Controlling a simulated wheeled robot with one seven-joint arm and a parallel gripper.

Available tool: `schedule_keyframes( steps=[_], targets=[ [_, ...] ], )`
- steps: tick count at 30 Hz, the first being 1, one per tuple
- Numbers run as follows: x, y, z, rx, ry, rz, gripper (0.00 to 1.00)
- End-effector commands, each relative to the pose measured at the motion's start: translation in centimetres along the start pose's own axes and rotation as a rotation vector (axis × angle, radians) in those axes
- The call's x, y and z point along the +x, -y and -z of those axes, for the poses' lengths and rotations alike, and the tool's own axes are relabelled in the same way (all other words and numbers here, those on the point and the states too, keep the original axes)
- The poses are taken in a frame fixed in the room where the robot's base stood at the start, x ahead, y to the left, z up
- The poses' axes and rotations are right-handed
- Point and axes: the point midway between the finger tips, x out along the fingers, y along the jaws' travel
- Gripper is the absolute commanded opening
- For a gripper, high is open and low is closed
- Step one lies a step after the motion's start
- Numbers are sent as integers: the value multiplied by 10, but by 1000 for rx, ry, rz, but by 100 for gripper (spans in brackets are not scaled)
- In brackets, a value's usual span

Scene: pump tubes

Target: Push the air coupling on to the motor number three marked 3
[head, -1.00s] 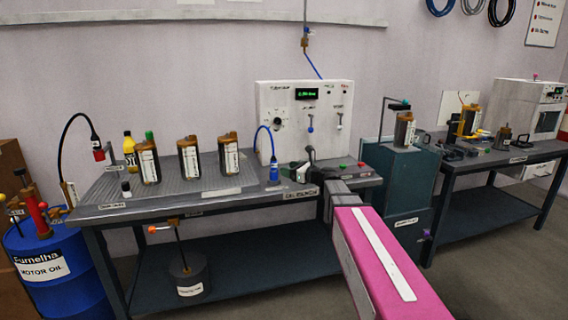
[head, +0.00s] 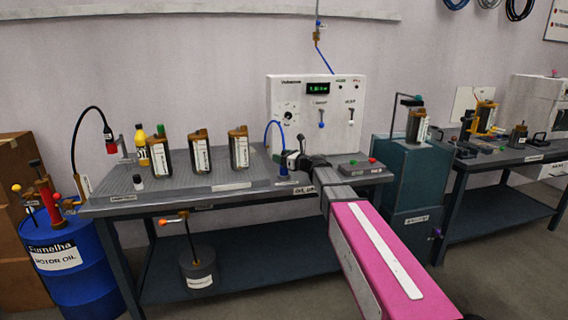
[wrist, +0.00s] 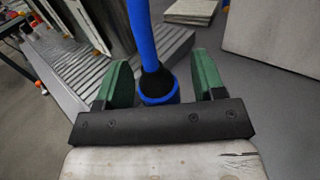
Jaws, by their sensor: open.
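The blue air coupling (head: 282,170) stands at the front right of the bench, with its blue hose (head: 268,128) looping up. In the wrist view the coupling (wrist: 158,88) is between the green finger pads of my gripper (wrist: 162,72), with gaps on both sides. My gripper (head: 289,161) is open at the coupling, not closed on it. Three brown motors with white labels stand in a row on the bench: left (head: 158,158), middle (head: 200,154) and right (head: 239,149). Their numbers are too small to read.
A white panel with a green display (head: 318,112) stands behind the coupling. A small grey button box (head: 362,167) lies to the right. A teal cabinet (head: 405,190) carries another motor (head: 416,126). The bench's front left is fairly clear.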

Motion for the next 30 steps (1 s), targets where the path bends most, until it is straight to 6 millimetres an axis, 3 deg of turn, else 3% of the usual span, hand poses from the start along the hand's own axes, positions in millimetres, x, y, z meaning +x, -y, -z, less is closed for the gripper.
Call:
schedule_keyframes(
  steps=[8,13,14,23,30],
  targets=[
    [7,0,0,0,0,0,63],
    [7,0,0,0,0,0,11],
    [7,0,0,0,0,0,6],
    [6,0,0,0,0,0,6],
    [6,0,-14,-1,1,0,6]
  ],
)
